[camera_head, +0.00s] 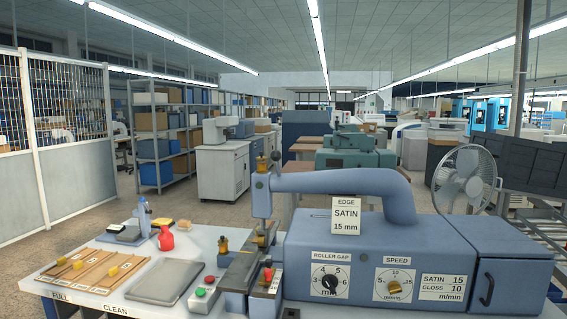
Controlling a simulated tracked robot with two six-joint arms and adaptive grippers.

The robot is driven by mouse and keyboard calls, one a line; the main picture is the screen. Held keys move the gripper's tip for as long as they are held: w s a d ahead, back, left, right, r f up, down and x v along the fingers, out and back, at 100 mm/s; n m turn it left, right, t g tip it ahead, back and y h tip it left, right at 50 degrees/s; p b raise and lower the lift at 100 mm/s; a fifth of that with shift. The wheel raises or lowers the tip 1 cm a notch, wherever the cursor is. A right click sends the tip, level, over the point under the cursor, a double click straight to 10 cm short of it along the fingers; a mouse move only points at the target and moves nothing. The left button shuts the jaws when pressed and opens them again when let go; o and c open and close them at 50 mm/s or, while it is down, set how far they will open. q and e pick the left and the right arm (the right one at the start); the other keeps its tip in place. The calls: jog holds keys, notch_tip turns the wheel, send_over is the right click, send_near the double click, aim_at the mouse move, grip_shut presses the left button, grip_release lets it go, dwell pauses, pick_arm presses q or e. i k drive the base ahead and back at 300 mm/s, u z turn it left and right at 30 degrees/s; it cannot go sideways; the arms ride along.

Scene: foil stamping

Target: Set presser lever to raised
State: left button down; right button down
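A blue-grey machine (345,240) stands on the white bench at the centre right, with a curved arm (340,182) reaching left over its front end. Small knobs (262,163) sit at the top of the arm's left end. Below it are a brass-coloured knob (223,244) on a dark post and a red-tipped part (267,274) beside a small white label. I cannot tell which of these is the presser lever, or whether it is raised or lowered. Neither of my grippers shows in the head view.
The machine front carries a roller gap dial (330,282) and a speed dial (394,286). A button box (203,293), dark tray (166,281), wooden board (91,272) and red bottle (166,238) occupy the bench's left. A fan (465,180) stands behind the machine.

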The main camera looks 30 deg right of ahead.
aim_at(275, 155)
jog(key=z, duration=0.25)
jog(key=i, duration=0.6)
jog(key=z, duration=0.7)
